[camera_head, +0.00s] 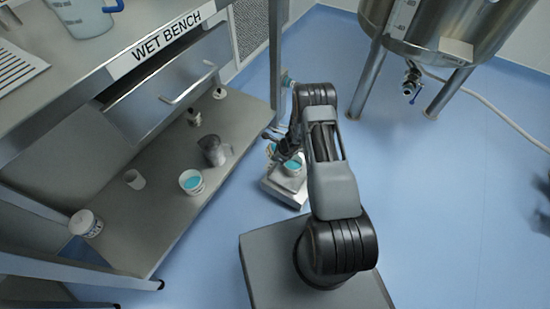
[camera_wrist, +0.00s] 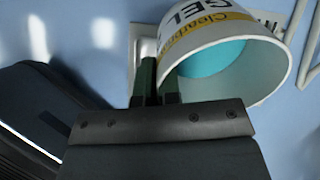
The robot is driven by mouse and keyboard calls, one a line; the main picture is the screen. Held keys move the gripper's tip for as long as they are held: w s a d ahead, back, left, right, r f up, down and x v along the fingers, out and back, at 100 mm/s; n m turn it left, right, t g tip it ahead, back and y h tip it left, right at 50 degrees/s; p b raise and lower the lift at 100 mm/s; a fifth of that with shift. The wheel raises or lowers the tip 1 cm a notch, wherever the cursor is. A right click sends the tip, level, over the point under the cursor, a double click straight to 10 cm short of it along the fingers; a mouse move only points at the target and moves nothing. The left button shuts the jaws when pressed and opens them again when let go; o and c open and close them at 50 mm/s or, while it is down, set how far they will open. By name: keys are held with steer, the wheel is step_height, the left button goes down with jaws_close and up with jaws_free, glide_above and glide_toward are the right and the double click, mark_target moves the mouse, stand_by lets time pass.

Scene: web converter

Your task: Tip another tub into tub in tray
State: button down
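My gripper (camera_head: 285,148) is over the far side of a small grey tray (camera_head: 286,195) in the head view. A white tub with teal contents (camera_head: 293,168) stands in that tray. The tub in the tray cannot be told apart in the wrist view.
The wet bench (camera_head: 165,45) stands at left. A steel tank (camera_head: 440,30) stands at back right.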

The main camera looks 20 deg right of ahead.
steer(key=shift+s+d+f+t+y+b, duration=0.25)
steer(key=shift+d+f+t+y+b, duration=0.4)
steer(key=shift+b, duration=0.55)
steer(key=shift+s+d+f+t+y+b, duration=0.1)
steer(key=shift+f+t+y+b, duration=0.25)
steer(key=shift+y+b, duration=0.5)
steer(key=shift+s+f+t+y+b, duration=0.1)
steer(key=shift+f+t+y+b, duration=0.15)
steer(key=shift+t+y+b, duration=0.5)
steer(key=y+b, duration=0.1)
steer(key=r+t+y+b, duration=0.1)
steer(key=y, duration=0.1)
steer(key=shift+s+d+r+b, duration=0.2)
steer(key=shift+d+b, duration=0.1)
steer(key=shift+d, duration=0.1)
steer(key=shift+s+d+r+t+y+b, duration=0.1)
steer(key=shift+d+t+y+b, duration=0.05)
steer(key=shift+t+y+b, duration=0.3)
steer(key=t+y, duration=0.1)
steer(key=s+d+r+t+y, duration=0.1)
steer(key=y, duration=0.1)
steer(key=d+t+y, duration=0.1)
steer(key=y, duration=0.1)
steer(key=shift+s+d+r+b, duration=0.1)
steer(key=shift+s+r+b, duration=0.05)
steer(key=shift+b, duration=0.15)
steer(key=shift+r, duration=0.1)
